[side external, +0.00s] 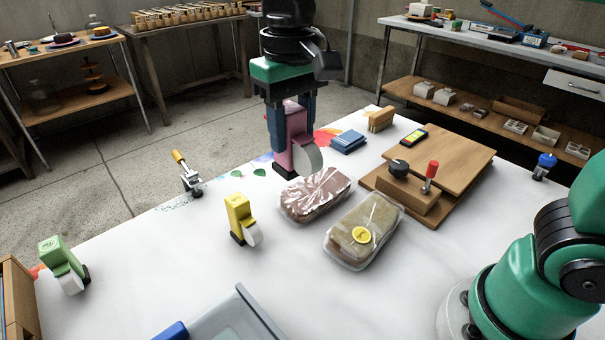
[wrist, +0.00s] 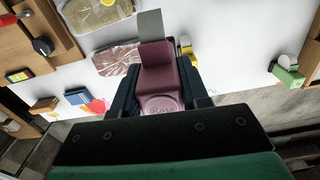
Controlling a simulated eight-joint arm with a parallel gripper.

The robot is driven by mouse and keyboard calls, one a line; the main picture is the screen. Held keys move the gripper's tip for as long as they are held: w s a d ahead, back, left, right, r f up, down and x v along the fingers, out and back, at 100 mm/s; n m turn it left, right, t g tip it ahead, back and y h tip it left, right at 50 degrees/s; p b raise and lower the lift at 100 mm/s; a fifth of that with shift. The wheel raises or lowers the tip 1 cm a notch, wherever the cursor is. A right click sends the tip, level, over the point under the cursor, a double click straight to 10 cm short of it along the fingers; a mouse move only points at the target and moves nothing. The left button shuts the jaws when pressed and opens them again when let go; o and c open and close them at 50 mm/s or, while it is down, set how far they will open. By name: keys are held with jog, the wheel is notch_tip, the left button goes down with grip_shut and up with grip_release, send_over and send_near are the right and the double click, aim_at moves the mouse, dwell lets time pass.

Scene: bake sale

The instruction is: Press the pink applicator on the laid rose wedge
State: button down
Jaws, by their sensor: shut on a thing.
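My gripper (side external: 293,148) is shut on the pink applicator (side external: 299,132), which has a pale rounded end and a dark foot. In the wrist view the applicator (wrist: 158,78) sits between my fingers with a "Rose" label on top. It is held above the table, just behind a clear-wrapped, pinkish-brown wedge pack (side external: 316,197) lying flat; this looks like the rose wedge. No sticker shows on this pack. The pack also shows in the wrist view (wrist: 116,58), partly hidden by the applicator. No contact between applicator and pack is visible.
A pale wrapped pack (side external: 376,222) with a yellow round sticker (side external: 362,235) lies beside it. A yellow applicator (side external: 239,215) and a green applicator (side external: 62,258) stand to the left. A wooden board (side external: 450,150) with a knob and red-handled lever is on the right. White table between is clear.

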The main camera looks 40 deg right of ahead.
jog(key=shift+w+d+f, duration=0.8)
jog(key=shift+d+f, duration=0.55)
jog(key=shift+f, duration=0.7)
jog(key=shift+w+d+f, duration=0.85)
jog(key=shift+d+f, duration=0.5)
jog(key=shift+f, duration=0.65)
jog(key=shift+w+d+f, duration=0.8)
jog(key=shift+d+f, duration=0.55)
jog(key=shift+f, duration=0.7)
jog(key=shift+f, duration=0.4)
notch_tip(320, 180, up, 7)
